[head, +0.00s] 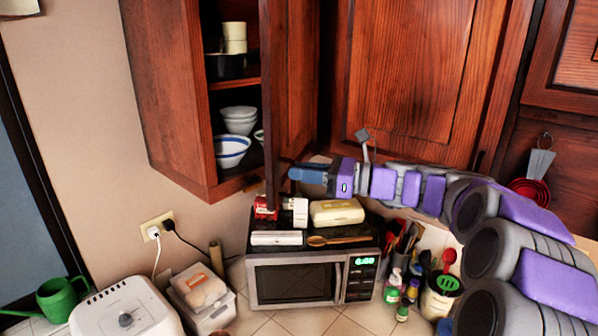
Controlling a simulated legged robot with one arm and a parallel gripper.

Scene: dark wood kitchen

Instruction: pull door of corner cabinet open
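A reddish-brown wooden cabinet (165,95) hangs in the upper left. Its interior is exposed, with its door (298,80) standing out toward me and seen at a steep angle. My gripper (291,173) reaches in from the right, and its blue fingers point left at the lower part of this door, close to its front edge. I cannot tell whether they touch it or whether they are open or shut. A handle on this door is not visible. To the right is a wide wooden cabinet door (425,70), which looks closed.
Bowls (233,150) and a dark pot (226,66) stand on the shelves. Below is a microwave (297,280) topped with a cream box (337,212), a wooden spoon (340,240) and small boxes. Bottles (392,295) and utensils crowd its right side.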

